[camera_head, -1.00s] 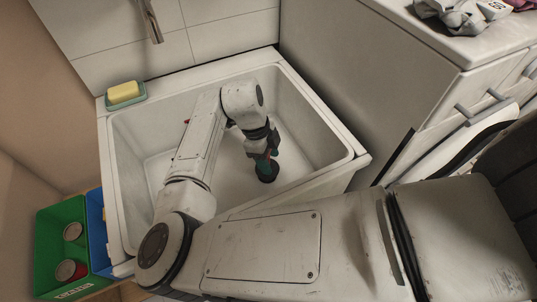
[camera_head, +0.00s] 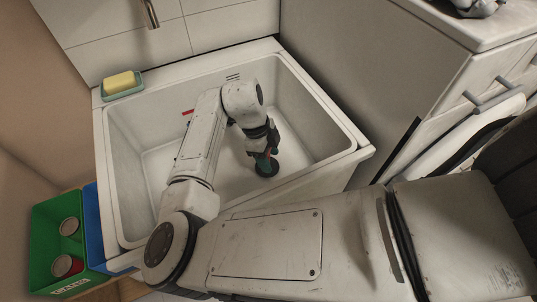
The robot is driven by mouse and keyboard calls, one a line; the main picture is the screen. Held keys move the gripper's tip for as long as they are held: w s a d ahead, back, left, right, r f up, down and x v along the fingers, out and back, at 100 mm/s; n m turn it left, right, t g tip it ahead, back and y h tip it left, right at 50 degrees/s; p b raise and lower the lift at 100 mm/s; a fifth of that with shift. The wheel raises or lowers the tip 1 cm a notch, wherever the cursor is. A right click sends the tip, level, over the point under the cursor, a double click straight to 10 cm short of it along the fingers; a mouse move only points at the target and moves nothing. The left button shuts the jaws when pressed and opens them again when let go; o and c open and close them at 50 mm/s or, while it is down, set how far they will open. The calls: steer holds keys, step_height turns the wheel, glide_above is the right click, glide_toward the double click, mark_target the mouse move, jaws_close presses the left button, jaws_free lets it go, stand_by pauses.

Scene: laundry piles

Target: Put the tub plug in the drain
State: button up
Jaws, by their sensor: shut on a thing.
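The white tub (camera_head: 366,152) stands against the tiled wall. My gripper (camera_head: 265,158) points down inside it, near the tub's floor towards the right front. It is shut on the tub plug (camera_head: 268,170), a dark round disc at its fingertips. I cannot tell whether the plug touches the floor. The drain does not show; my arm and gripper cover part of the tub floor.
A yellow sponge or soap in a green dish (camera_head: 122,85) sits on the tub's back left corner. A tap (camera_head: 151,14) hangs above. A green bin (camera_head: 47,245) with cans and a blue bin (camera_head: 95,225) stand left. A white cabinet (camera_head: 385,75) stands right.

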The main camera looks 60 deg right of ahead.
steer(key=shift+f, duration=0.35)
steer(key=o, duration=1.2)
steer(key=shift+r, duration=0.1)
steer(key=v, duration=1)
steer(key=shift+w+r, duration=0.1)
steer(key=shift+r, duration=0.25)
